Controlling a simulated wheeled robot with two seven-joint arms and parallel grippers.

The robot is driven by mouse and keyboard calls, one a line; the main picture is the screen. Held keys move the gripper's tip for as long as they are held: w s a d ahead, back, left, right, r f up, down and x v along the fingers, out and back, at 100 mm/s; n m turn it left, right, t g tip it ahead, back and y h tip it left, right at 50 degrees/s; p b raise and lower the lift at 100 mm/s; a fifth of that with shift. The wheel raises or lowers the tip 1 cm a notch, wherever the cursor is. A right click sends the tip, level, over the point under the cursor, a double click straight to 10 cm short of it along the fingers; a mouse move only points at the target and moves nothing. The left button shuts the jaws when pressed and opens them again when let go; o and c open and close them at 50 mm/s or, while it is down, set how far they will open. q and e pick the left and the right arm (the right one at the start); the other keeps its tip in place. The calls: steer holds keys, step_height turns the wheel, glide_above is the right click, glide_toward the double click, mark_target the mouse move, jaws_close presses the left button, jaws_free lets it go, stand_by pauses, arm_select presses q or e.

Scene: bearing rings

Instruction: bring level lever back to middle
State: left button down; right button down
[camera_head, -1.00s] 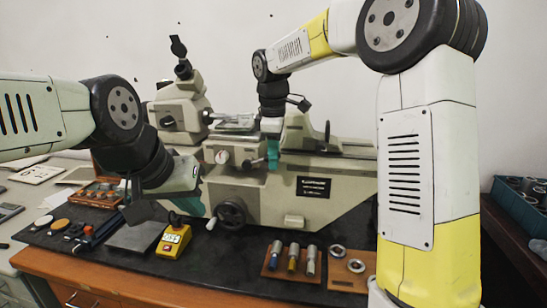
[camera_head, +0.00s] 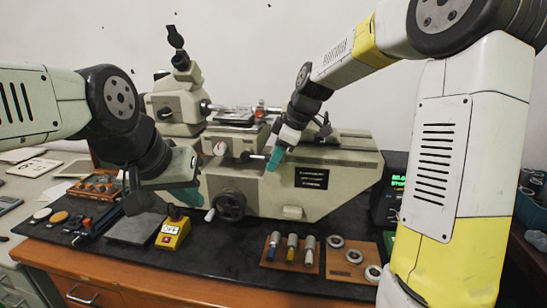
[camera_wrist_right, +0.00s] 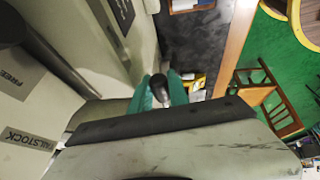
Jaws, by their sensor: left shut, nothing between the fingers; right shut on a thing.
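The lever (camera_head: 256,156) is a short rod on the front of the grey-beige machine (camera_head: 270,190), reaching sideways to the right gripper in the head view. My right gripper (camera_head: 275,158) has teal fingers and is tilted, its tips at the lever's end. In the right wrist view its fingers (camera_wrist_right: 160,92) are shut on the lever's black knob (camera_wrist_right: 158,82). The fingers partly hide the lever. My left gripper (camera_head: 187,196) is shut and empty, in front of the machine's lower left, close to the handwheel (camera_head: 229,205).
A yellow switch box (camera_head: 173,234) stands below the left gripper. A wooden tray with several cylinders (camera_head: 291,250) and a board with rings (camera_head: 352,258) lie in front of the machine. A screen with green text (camera_head: 397,181) stands at the right.

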steer(key=c, duration=1.3)
jaws_free()
steer(key=shift+o, duration=0.2)
steer(key=shift+r, duration=0.1)
